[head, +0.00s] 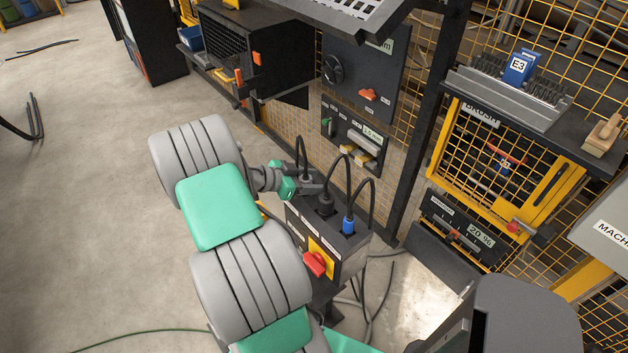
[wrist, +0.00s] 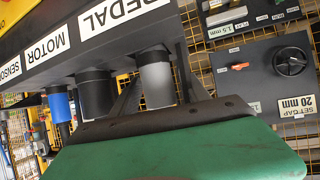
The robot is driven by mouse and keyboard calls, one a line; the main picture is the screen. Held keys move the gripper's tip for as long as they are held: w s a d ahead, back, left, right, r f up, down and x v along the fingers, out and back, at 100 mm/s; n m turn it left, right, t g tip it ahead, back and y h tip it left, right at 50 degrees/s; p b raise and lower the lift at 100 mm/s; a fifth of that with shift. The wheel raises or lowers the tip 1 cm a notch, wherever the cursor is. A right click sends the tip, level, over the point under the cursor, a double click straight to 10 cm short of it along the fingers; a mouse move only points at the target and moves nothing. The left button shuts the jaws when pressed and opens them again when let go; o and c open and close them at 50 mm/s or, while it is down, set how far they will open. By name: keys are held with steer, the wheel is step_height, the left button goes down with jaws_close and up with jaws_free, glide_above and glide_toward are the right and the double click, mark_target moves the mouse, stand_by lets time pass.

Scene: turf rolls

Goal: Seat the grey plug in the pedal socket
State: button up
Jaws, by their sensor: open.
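The socket box (head: 340,262) is dark, with cables rising from its top. In the wrist view, which looks upside down, its labels (wrist: 110,18) read PEDAL, MOTOR and SENSOR. The grey plug (wrist: 156,76) stands at the PEDAL position, meeting the box face. Whether it is pressed fully in cannot be told. My gripper (head: 312,186) is open at the box's far end, its dark fingers on either side of the grey plug. The green part of my gripper hides the plug's cable end in the wrist view.
A black plug (head: 326,204) and a blue plug (head: 348,225) stand in the neighbouring sockets, close to my gripper. A red switch (head: 315,264) sticks out from the box front. Yellow mesh fencing and wall panels (head: 352,135) stand behind. Open floor lies left.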

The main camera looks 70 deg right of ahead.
steer(key=w+a+r+n+t+y+b, duration=0.1)
steer(key=w+a+r+n+t, duration=0.3)
steer(key=w+a, duration=0.5)
steer(key=w+a+r+n+t+y+b, duration=0.1)
steer(key=w+a+r+n+t+y, duration=0.15)
steer(key=w+a+n, duration=0.55)
steer(key=s+a+r+n+t+y, duration=0.1)
steer(key=a+n, duration=0.6)
steer(key=a, duration=0.7)
steer(key=s+a+r+n+t+y, duration=0.2)
steer(key=a+n+y, duration=0.3)
steer(key=a, duration=1)
steer(key=shift+s+n+t, duration=0.35)
steer(key=shift+n+t, duration=0.4)
steer(key=shift+n, duration=0.15)
